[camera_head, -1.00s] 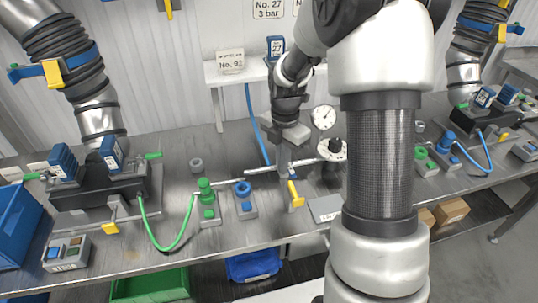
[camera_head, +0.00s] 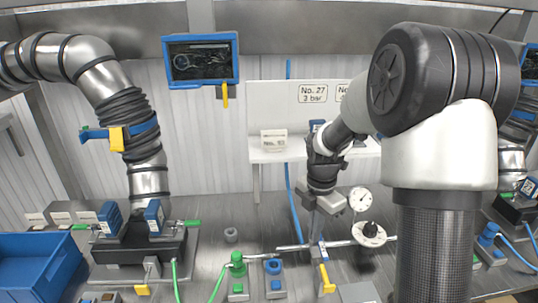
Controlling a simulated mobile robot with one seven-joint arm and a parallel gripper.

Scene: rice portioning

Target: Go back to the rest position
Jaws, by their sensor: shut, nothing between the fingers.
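My gripper (camera_head: 316,234) hangs below my wrist near the middle of the picture, over the steel bench (camera_head: 205,255). It points down, and its narrow fingers are shut with nothing in them. It stands just in front of the horizontal pipe (camera_head: 290,247) and above a yellow-handled lever (camera_head: 326,278). I cannot tell whether the fingertips touch anything. My arm comes in from the right and hides part of the bench and wall behind it.
A white shelf (camera_head: 266,155) is behind. Green (camera_head: 237,264) and blue (camera_head: 273,267) fittings, a clamp unit (camera_head: 140,240) and a blue bin (camera_head: 38,265) lie left.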

